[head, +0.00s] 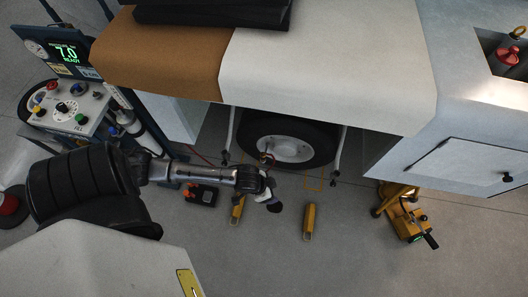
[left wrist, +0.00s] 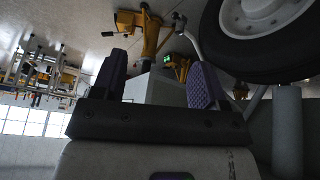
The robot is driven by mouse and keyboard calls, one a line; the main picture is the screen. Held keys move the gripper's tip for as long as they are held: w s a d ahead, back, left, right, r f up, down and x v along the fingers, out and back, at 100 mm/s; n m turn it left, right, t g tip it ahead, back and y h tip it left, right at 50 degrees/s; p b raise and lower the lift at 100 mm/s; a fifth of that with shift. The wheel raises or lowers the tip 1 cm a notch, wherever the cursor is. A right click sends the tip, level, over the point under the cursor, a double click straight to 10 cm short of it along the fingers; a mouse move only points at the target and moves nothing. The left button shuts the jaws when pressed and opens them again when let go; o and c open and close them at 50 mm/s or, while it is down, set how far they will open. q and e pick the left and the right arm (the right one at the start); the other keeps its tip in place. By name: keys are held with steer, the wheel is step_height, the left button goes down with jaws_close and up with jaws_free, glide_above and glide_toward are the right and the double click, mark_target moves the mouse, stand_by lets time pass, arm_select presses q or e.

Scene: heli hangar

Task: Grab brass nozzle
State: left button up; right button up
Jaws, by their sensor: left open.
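A small reddish fitting (head: 267,158) shows in front of the wheel hub in the head view, just above my left gripper. It is too small to tell whether it is the brass nozzle, and I cannot make out the nozzle elsewhere. A thin red hose (head: 203,158) runs toward the wheel and passes behind my arm. My left gripper (head: 270,198) is by the lower front of the aircraft wheel (head: 292,143). In the left wrist view its two purple-padded fingers (left wrist: 158,82) are wide apart with nothing between them. The wheel (left wrist: 262,30) is at the upper right there. My right gripper is out of view.
Yellow chocks (head: 309,221) lie on the floor below the wheel. A yellow jack (head: 402,212) stands to the right. The inflation cart (head: 62,108) with a "7.0 READY" display (head: 66,52) is at left. The white fuselage panel (head: 325,60) overhangs the wheel.

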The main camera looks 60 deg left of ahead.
arm_select(q)
steer(key=w+a+f+n+b, duration=0.1)
steer(key=w+a+f+b, duration=0.1)
steer(key=a+f+b, duration=0.55)
steer(key=w+a+f+b, duration=0.2)
steer(key=a+f+b, duration=0.2)
steer(key=f, duration=0.6)
steer(key=n+t+y+b, duration=0.2)
steer(key=n+y+b, duration=0.1)
steer(key=b, duration=0.8)
glide_toward(262, 155)
steer(key=b+x, duration=0.5)
steer(key=x, duration=0.1)
steer(key=shift+w, duration=0.15)
steer(key=shift+w+a+f+b, duration=0.1)
steer(key=shift+w+f+b, duration=0.3)
steer(key=shift+f+b, duration=0.25)
steer(key=b+x, duration=0.2)
steer(key=b, duration=0.1)
steer(key=shift+w+f, duration=0.2)
steer(key=shift+f, duration=0.1)
steer(key=shift+b+x, duration=0.95)
steer(key=shift+x, duration=0.05)
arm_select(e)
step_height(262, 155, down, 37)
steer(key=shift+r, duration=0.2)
